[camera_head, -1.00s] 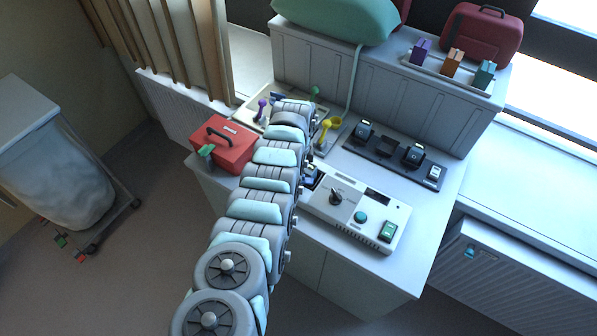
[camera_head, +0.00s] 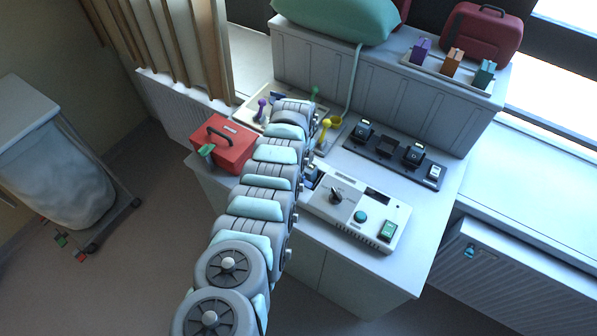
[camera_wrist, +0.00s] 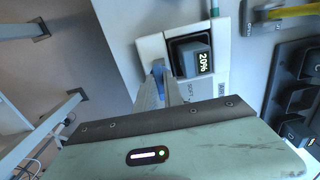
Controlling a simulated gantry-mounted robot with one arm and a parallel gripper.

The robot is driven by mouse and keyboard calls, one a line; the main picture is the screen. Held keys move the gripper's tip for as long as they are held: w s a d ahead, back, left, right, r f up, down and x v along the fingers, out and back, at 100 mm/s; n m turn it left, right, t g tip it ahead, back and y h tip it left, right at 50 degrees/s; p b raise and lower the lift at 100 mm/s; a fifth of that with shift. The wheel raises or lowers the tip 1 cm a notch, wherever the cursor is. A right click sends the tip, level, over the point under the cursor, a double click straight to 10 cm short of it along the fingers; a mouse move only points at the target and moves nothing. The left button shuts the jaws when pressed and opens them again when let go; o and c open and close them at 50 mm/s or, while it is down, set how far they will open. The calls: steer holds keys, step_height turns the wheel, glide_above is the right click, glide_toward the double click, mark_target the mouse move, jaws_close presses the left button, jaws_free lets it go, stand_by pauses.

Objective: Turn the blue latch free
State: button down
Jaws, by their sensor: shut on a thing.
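The blue latch (camera_wrist: 159,76) shows in the wrist view as a small upright blue piece at the edge of a white housing (camera_wrist: 151,46). My gripper (camera_wrist: 161,86) is shut on it, and the fingers hide part of it. A dark grey battery block marked 20% (camera_wrist: 193,58) sits in the housing just right of the latch. In the head view the latch and my fingertips are hidden behind my arm, near the left end of the white control unit (camera_head: 345,222).
A red case (camera_head: 228,150) stands left of my arm. A yellow-handled lever (camera_head: 326,126) stands close behind my arm.

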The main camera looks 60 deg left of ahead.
steer(key=c, duration=1.5)
jaws_free()
steer(key=shift+o, duration=0.2)
steer(key=shift+r+p, duration=0.8)
steer(key=shift+r, duration=0.6)
steer(key=shift+w+a+r+b, duration=0.1)
steer(key=shift+r+b, duration=0.2)
steer(key=shift+r, duration=0.85)
steer(key=shift+r+b, duration=0.8)
steer(key=shift+r, duration=2.05)
